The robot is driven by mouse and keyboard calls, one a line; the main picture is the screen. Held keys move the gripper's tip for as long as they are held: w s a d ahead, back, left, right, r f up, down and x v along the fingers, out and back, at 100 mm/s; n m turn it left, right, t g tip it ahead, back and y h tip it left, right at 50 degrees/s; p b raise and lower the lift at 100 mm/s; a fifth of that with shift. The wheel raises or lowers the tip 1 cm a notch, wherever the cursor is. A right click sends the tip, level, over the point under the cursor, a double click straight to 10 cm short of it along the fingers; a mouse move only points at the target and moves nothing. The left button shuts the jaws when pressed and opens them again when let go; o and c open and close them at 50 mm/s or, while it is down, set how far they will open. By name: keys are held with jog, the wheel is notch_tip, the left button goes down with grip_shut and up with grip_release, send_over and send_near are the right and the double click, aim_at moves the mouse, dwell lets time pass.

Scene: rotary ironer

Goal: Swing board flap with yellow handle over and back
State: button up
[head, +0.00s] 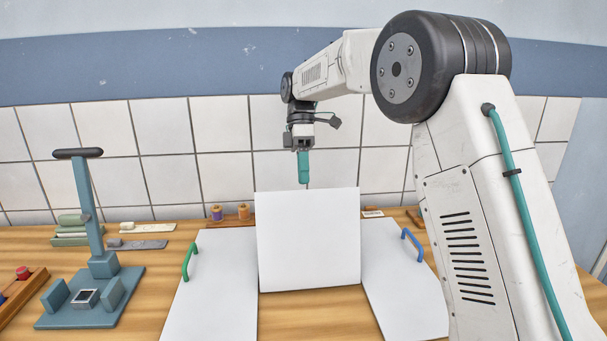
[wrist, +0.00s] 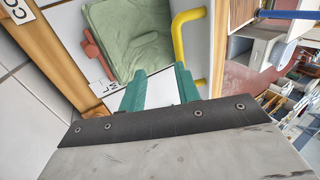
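The white middle flap (head: 308,240) of the board stands raised, nearly upright, in the head view. Its yellow handle is hidden there; the wrist view shows the yellow handle (wrist: 179,42) as a curved bar. My gripper (head: 304,180) points down above and behind the flap's top edge. In the wrist view my gripper's teal fingers (wrist: 158,72) are spread apart, with no handle seen between them. The handle's bar runs down behind or beside the right finger; I cannot tell whether they touch. A folded green cloth (wrist: 142,38) lies beyond the fingers.
The left panel (head: 215,290) with a green handle (head: 189,262) and the right panel (head: 400,290) with a blue handle (head: 412,245) lie flat on the wooden table. A blue-grey press stand (head: 88,225) is at left. Thread spools (head: 243,211) stand near the tiled wall.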

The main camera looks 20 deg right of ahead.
jog(key=v, duration=0.7)
jog(key=shift+r, duration=0.25)
